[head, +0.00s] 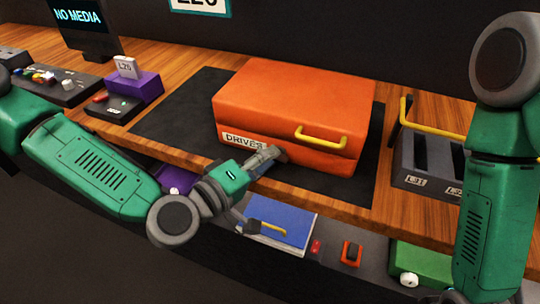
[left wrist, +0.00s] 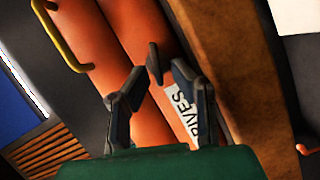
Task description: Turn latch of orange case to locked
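The closed orange case (head: 290,95) lies on a black mat on the bench, with a yellow handle (head: 322,138) and a white DRIVES label (head: 243,141) on its front. My left gripper (head: 272,155) is at the case front, just right of the label. In the left wrist view the case (left wrist: 135,40) fills the middle, and a small dark latch (left wrist: 155,62) stands out from its front. The fingers of my left gripper (left wrist: 158,72) are apart, with the latch at the gap between their tips. I cannot tell whether they touch it. My right gripper is out of view.
A dark slotted dock (head: 430,165) stands right of the case near a yellow bar (head: 435,118). A purple box (head: 135,88) and a control panel (head: 50,85) are at left. Below the bench edge are a blue panel (head: 280,225), an orange switch (head: 351,252) and a green box (head: 420,262).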

